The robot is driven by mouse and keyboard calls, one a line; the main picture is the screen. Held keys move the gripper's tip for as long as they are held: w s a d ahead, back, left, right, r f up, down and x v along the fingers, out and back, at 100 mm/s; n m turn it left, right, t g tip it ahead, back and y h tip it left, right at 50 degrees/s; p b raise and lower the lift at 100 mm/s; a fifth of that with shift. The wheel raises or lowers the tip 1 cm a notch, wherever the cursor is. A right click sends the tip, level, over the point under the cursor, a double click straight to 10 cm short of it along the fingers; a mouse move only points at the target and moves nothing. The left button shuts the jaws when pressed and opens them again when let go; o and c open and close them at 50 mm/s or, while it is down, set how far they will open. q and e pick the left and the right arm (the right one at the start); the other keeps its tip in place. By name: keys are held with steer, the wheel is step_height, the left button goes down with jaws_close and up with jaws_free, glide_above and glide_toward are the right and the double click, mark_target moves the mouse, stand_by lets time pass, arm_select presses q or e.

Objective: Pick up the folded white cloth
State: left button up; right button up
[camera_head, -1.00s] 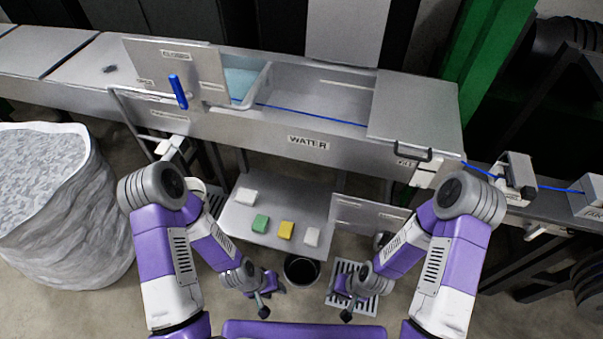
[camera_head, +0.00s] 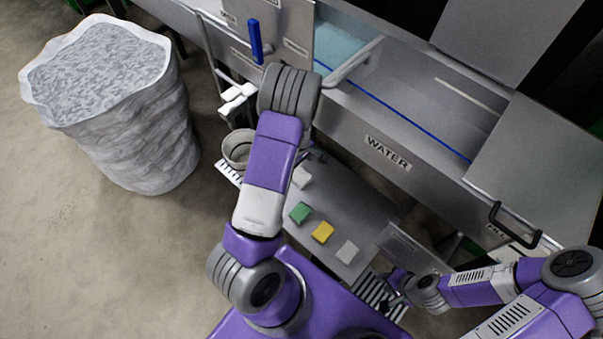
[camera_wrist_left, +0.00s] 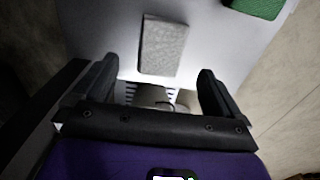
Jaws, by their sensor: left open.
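A pale, flat, rough-textured folded cloth (camera_wrist_left: 163,45) lies on the grey shelf (camera_wrist_left: 105,25) in the left wrist view. It appears to be the white piece (camera_head: 301,177) next to the green block (camera_head: 300,212) in the head view. A second whitish piece (camera_head: 347,252) lies at the other end of the row. My left gripper (camera_wrist_left: 158,68) is open and empty, with the cloth just beyond its fingertips. In the head view my left arm mostly hides that gripper.
A yellow block (camera_head: 322,232) lies between the green block and the second whitish piece. A round bucket (camera_head: 238,150) stands left of the shelf. The WATER trough (camera_head: 385,150) runs behind, and a large white sack (camera_head: 120,110) stands at left.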

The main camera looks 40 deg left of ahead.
arm_select(q)
steer(key=shift+s+f, duration=0.1)
steer(key=shift+f, duration=0.35)
step_height(320, 180, down, 5)
steer(key=shift+a+r+b, duration=0.15)
steer(key=shift+r+b, duration=0.05)
steer(key=shift+b, duration=0.65)
steer(key=shift+c, duration=0.2)
steer(key=c, duration=1.1)
step_height(320, 180, up, 10)
steer(key=p, duration=0.3)
